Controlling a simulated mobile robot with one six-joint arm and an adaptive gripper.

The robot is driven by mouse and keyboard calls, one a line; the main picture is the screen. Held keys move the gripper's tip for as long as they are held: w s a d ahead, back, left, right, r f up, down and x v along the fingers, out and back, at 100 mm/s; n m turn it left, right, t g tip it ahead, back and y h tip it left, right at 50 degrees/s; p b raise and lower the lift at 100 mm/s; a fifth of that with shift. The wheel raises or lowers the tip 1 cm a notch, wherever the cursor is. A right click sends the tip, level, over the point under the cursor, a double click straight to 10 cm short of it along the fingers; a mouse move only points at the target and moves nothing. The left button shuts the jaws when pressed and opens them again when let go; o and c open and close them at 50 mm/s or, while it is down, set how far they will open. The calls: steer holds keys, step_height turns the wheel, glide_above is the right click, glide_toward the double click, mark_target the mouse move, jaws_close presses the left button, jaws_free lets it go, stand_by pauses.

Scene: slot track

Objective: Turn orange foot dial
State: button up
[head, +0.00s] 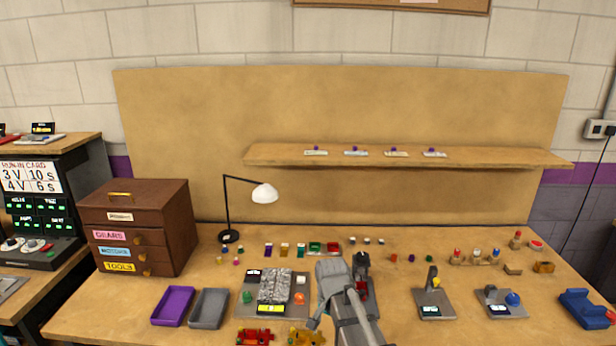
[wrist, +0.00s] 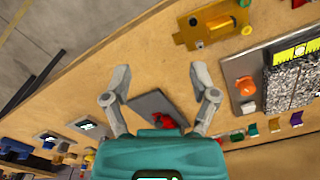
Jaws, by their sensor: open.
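The orange dial (head: 299,298) sits at the right side of a grey base plate (head: 284,314), beside a rough grey track block (head: 275,286). In the head view my arm covers part of the bench just right of the plate, and the fingertips are hard to make out there.
A grey stand with a red part (wrist: 162,119) lies below the open fingers in the wrist view. Purple (head: 173,306) and grey (head: 209,308) trays are at left.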

steer(key=s+d+f+n+b, duration=0.1)
steer(key=s+d+n, duration=0.4)
steer(key=s+d, duration=0.4)
steer(key=shift+d+f+n, duration=0.15)
steer(key=shift+d+n, duration=0.25)
steer(key=shift+d, duration=0.7)
